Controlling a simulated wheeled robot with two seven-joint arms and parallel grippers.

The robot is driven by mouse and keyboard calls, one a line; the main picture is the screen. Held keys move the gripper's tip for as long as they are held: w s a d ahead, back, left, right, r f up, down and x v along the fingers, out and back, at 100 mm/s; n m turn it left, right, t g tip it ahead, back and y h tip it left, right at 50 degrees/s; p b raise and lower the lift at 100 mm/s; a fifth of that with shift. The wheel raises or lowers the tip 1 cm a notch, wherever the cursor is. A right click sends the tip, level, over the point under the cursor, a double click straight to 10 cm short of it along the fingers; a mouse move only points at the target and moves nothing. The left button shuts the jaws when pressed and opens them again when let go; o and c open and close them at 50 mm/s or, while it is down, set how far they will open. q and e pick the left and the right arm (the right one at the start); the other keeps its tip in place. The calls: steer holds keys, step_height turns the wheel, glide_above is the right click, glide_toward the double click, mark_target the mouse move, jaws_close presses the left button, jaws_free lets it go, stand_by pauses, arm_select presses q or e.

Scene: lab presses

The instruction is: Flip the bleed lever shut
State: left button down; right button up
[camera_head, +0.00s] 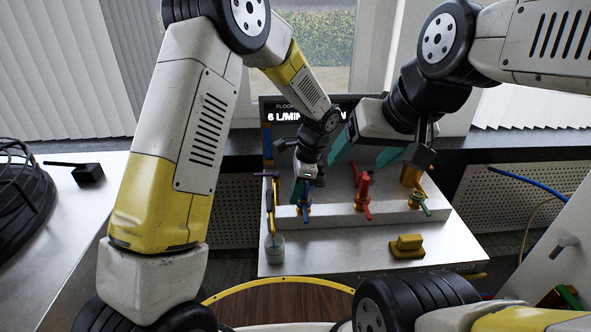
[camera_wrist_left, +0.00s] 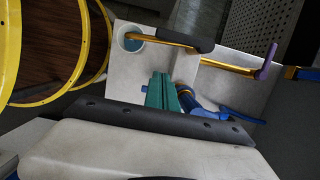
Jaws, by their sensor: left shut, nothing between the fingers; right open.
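A purple lever (camera_head: 267,174) sits at the top of a thin brass pipe at the left end of the valve bench. It also shows in the left wrist view (camera_wrist_left: 267,60), at the right end of the pipe. I take it for the bleed lever. The pipe leads down to a small cup (camera_head: 274,249). My left gripper (camera_head: 298,190) is shut and empty, to the right of the lever and apart from it, above the blue valve (camera_head: 305,211), which it partly hides. My right gripper (camera_head: 366,155) is open and empty, above the red valve (camera_head: 363,192).
A green valve (camera_head: 418,201) stands right of the red one. A yellow block (camera_head: 407,246) lies on the front of the bench (camera_head: 340,255). A lit sign panel (camera_head: 285,115) stands behind, partly hidden by my arms. The bench front between cup and block is clear.

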mark_target(269, 207)
arm_select(q)
steer(key=shift+a+f, duration=0.35)
steer(key=shift+a, duration=0.4)
steer(key=shift+a+f, duration=0.35)
steer(key=shift+a, duration=0.35)
steer(key=shift+a+f, duration=0.35)
steer(key=shift+a, duration=0.4)
steer(key=shift+s+a+m, duration=0.1)
steer(key=shift+a+m, duration=0.25)
steer(key=shift+m, duration=0.15)
steer(key=a+m, duration=0.1)
steer(key=a+m+t, duration=0.1)
steer(key=m, duration=0.1)
steer(key=shift+s, duration=0.2)
steer(key=w+a+m+t+h, duration=0.1)
steer(key=a+m, duration=0.4)
steer(key=m, duration=0.6)
steer(key=shift+w+a+t+h, duration=0.4)
steer(key=shift+w+h, duration=0.2)
steer(key=shift+w, duration=0.25)
steer(key=shift+d, duration=0.2)
